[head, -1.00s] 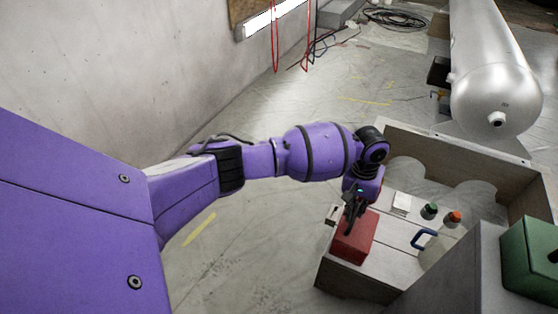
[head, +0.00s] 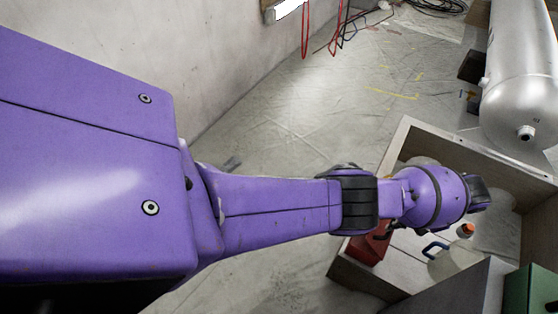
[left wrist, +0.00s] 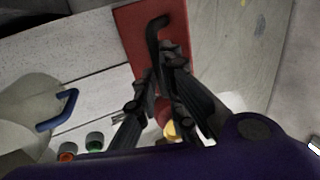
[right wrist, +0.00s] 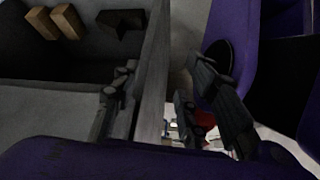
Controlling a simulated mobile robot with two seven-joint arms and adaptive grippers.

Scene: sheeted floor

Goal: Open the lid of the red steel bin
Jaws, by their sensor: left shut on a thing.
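The red steel bin (head: 368,248) stands on the pale boards inside a wooden-walled crate, partly covered by my left arm in the head view. In the left wrist view its red lid (left wrist: 132,32) carries a black bent handle (left wrist: 156,32). My left gripper (left wrist: 165,66) has its fingertips closed together on that handle; in the head view this gripper is hidden behind my arm. How far the lid is tilted is hard to tell. My right gripper (right wrist: 158,82) has its fingers apart with nothing held between them.
A jug with a blue handle (head: 434,249) and an orange-capped bottle (head: 465,230) stand right of the bin. The crate's wooden wall (head: 480,155) runs behind. A green box (head: 530,290) is at lower right. Small wooden blocks (right wrist: 68,22) lie in a grey container.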

